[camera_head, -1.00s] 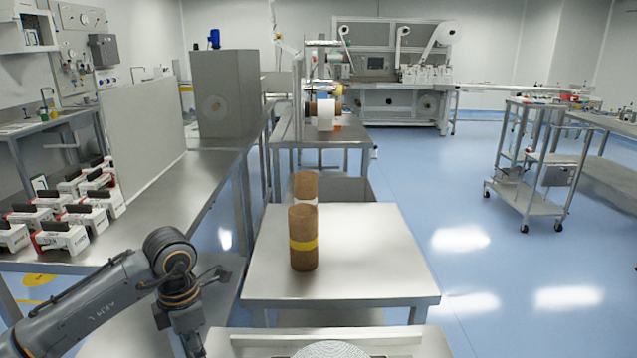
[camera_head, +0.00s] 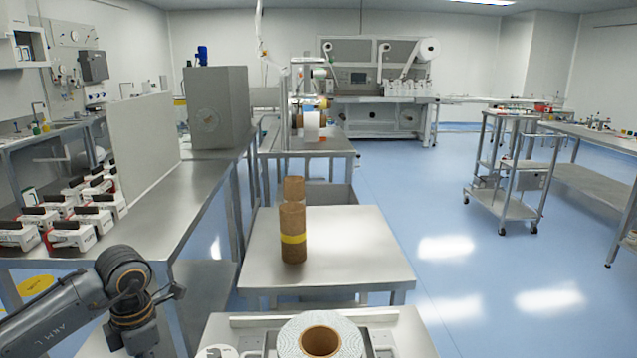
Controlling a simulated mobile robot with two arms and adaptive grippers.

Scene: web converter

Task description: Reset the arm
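My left arm (camera_head: 122,278) comes in from the lower left, bent at a dark joint, with its wrist pointing down to the bottom edge. The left gripper's fingers are below the picture, so its state does not show. My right arm and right gripper are out of view. The arm is beside the long steel bench, and I see nothing held.
A large roll with a brown core (camera_head: 320,341) lies on a surface directly in front. White-and-black boxes (camera_head: 72,236) sit at left. Blue floor (camera_head: 450,210) is open at right.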

